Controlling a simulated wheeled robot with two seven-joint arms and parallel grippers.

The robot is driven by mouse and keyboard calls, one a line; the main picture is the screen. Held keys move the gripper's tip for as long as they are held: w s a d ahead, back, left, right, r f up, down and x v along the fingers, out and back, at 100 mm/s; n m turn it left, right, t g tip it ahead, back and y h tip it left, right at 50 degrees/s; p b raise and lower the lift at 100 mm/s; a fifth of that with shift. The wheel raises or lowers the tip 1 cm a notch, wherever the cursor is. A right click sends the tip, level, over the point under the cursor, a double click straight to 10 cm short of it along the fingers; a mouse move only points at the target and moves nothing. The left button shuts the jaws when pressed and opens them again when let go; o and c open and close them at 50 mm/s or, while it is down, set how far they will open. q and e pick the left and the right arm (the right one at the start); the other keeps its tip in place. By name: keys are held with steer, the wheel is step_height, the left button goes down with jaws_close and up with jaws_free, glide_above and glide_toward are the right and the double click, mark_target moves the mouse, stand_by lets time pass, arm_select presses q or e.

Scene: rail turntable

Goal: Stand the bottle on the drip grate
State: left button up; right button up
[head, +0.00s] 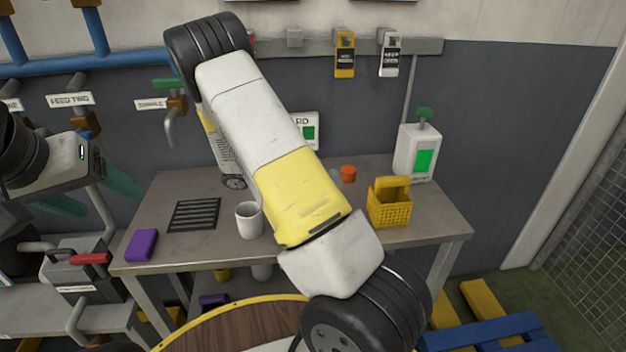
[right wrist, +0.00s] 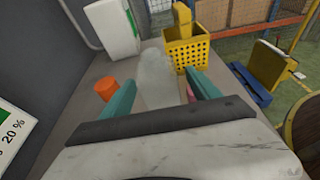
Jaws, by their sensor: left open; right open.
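The bottle (right wrist: 156,82) is a pale, see-through shape in the right wrist view, between and just past the teal fingers of my right gripper (right wrist: 160,95). These fingers are open, with the bottle not gripped. In the head view my right arm hides this gripper and most or all of the bottle. The drip grate (head: 195,214) is a dark slatted square lying flat on the left part of the table, with nothing on it. My left gripper (head: 92,196) is open and empty at the far left, left of the table.
A white mug (head: 249,220) stands right of the grate, and a purple block (head: 142,245) lies front left. An orange cap (head: 348,173), a yellow basket (head: 390,210) and a white dispenser (head: 415,155) stand on the right part of the table (head: 430,225).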

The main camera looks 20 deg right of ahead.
steer(key=x, duration=0.3)
steer(key=shift+s+d+f, duration=0.1)
steer(key=shift+d, duration=0.15)
jaws_close()
